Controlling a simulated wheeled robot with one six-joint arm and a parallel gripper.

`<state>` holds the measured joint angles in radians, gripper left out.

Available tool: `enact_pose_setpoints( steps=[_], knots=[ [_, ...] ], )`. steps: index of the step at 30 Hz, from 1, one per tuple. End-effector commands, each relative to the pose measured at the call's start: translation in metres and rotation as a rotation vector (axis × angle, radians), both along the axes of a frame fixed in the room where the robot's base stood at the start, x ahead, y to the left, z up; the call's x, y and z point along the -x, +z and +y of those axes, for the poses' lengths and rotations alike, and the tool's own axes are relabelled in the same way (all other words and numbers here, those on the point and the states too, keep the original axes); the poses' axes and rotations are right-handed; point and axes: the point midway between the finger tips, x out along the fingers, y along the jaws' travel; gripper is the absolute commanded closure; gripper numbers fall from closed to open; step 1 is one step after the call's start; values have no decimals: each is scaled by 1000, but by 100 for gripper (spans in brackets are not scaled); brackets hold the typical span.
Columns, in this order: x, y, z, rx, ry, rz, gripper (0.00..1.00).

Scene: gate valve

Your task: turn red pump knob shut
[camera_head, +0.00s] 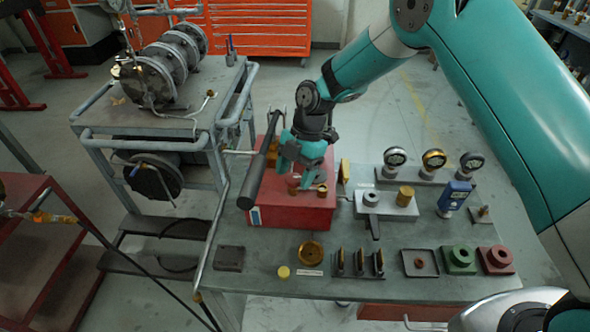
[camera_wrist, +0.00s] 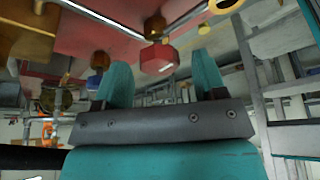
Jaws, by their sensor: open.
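The red pump (camera_head: 290,212) is a red box on the bench, with a black lever handle (camera_head: 262,165) slanting along its left side. Its red knob (camera_wrist: 158,59) is faceted and appears between my two finger tips in the wrist view, with space on both sides. In the head view, a bit of the red knob (camera_head: 293,183) shows under my gripper, mostly hidden by it. My gripper (camera_head: 305,168) is over the top of the pump, fingers pointing down. In the wrist view my gripper (camera_wrist: 162,63) has its teal fingers apart and holds nothing.
A brass fitting (camera_head: 322,190) stands on the pump top, right of my gripper. A grey block (camera_head: 385,208) with a brass cylinder stands to the right. Several gauges (camera_head: 433,160) stand behind it. A green block (camera_head: 459,258) and small parts line the bench's front.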

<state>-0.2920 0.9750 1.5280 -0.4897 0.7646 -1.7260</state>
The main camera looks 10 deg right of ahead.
Motion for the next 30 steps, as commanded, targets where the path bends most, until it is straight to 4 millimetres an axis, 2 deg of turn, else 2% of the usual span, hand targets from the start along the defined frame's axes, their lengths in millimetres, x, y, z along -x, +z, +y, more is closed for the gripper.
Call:
enact_pose_setpoints(
  steps=[9,11,16,25,30],
  knots=[
    [1,-3,1,-1,0,-1,36],
    [1,-3,1,-1,0,-1,47],
    [1,-3,1,-1,0,-1,85],
    [0,-3,1,-1,-27,-1,85],
    [1,-4,0,-2,-102,-2,85]
  ],
)
